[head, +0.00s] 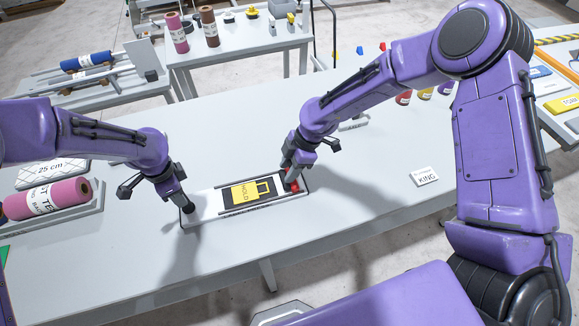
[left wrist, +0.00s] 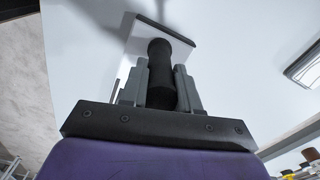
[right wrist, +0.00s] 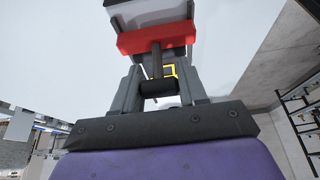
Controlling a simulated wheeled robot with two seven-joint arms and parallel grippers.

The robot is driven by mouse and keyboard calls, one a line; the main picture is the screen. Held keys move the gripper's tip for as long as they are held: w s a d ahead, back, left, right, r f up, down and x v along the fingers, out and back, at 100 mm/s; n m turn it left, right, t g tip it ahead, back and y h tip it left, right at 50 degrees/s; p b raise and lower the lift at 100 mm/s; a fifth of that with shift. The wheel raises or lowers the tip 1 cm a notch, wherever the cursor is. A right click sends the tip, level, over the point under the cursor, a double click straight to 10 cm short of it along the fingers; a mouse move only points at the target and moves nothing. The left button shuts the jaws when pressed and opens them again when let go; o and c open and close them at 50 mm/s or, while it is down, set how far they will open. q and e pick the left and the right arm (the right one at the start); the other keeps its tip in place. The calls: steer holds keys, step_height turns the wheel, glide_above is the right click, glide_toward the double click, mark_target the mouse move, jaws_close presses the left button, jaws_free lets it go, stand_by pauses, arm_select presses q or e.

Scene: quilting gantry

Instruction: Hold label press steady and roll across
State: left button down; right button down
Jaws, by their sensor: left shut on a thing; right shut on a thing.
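The label press (head: 215,208) lies on the grey table, a long light base with rails and a dark bed. A yellow label marked HOLD (head: 243,192) sits on the bed. My left gripper (head: 187,207) is at the press's left end, shut on a black upright handle (left wrist: 160,75), which shows between its fingers in the left wrist view. My right gripper (head: 290,182) is at the right end, shut on the dark grip of a red roller (head: 295,187). In the right wrist view the red roller part (right wrist: 157,37) stands beyond the fingertips. The roller's underside is hidden.
A pink roll (head: 47,198) lies in a tray at the left, by a 25 cm pad (head: 52,173). A white KING card (head: 424,176) lies to the right. Small coloured jars (head: 404,97) stand behind my right arm. The table in front of the press is clear.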

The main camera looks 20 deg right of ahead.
arm_select(q)
steer(key=shift+s+f, duration=0.25)
arm_select(e)
steer(key=a, duration=1.4)
steer(key=shift+w+a, duration=0.2)
steer(key=shift+a, duration=0.2)
arm_select(q)
steer(key=shift+d, duration=0.15)
arm_select(e)
steer(key=shift+a, duration=0.3)
steer(key=c, duration=0.7)
jaws_free()
steer(key=shift+a, duration=0.1)
arm_select(q)
steer(key=shift+w, duration=0.1)
arm_select(e)
steer(key=v, duration=1.2)
steer(key=shift+s+d, duration=0.15)
steer(key=shift+d, duration=0.05)
